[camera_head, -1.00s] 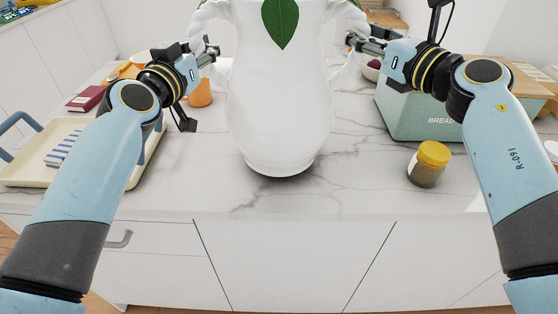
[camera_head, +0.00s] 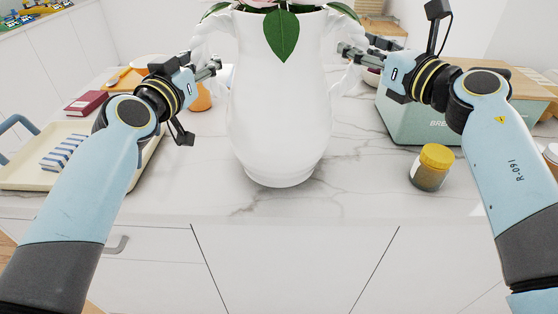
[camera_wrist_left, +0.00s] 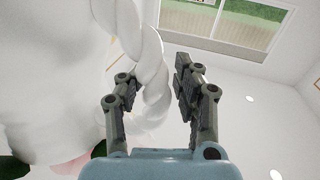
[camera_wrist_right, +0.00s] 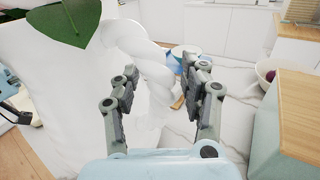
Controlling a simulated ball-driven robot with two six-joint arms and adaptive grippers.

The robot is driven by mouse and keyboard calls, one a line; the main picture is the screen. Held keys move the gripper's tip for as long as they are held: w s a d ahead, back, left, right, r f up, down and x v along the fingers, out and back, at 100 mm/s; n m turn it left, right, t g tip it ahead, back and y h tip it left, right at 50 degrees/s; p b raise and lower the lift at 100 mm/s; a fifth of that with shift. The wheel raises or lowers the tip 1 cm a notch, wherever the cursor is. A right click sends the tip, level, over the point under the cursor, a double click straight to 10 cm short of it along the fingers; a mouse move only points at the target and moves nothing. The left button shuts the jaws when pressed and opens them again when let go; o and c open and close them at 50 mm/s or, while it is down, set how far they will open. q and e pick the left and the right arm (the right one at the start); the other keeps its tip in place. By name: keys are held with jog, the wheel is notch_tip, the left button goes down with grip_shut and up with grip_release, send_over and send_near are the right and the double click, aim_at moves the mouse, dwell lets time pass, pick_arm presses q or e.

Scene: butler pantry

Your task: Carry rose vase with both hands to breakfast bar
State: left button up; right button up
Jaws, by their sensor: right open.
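The rose vase (camera_head: 278,115) is large and white with twisted rope-like handles and green leaves at its rim. It stands upright on the marble counter. My left gripper (camera_head: 213,67) is at the vase's left handle; in the left wrist view its open fingers (camera_wrist_left: 157,88) are on either side of the twisted handle (camera_wrist_left: 152,50), with a gap on one side. My right gripper (camera_head: 345,50) is at the right handle. In the right wrist view its fingers (camera_wrist_right: 163,88) are open with the handle (camera_wrist_right: 150,70) between them. The breakfast bar cannot be made out for certain.
On the right stand a yellow-lidded jar (camera_head: 430,168) and a green bread bin (camera_head: 405,120). A cream tray (camera_head: 20,172) with a striped cloth (camera_head: 63,152), a dark red book (camera_head: 86,103) and an orange cup (camera_head: 200,98) are at left. The counter (camera_head: 340,195) before the vase is clear.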

jog(key=shift+s, duration=0.2)
pick_arm(q)
jog(key=s+a, duration=0.2)
jog(key=s, duration=0.9)
jog(key=shift+a, duration=0.15)
pick_arm(e)
jog(key=v, duration=1.1)
jog(key=shift+s+d, duration=0.25)
pick_arm(q)
jog(key=shift+s+a, duration=0.1)
jog(key=shift+s+a, duration=2)
jog(key=shift+a, duration=0.75)
notch_tip(320, 180, up, 5)
jog(key=p, duration=0.5)
jog(key=shift+p, duration=0.3)
pick_arm(e)
notch_tip(320, 180, up, 6)
jog(key=shift+f, duration=0.15)
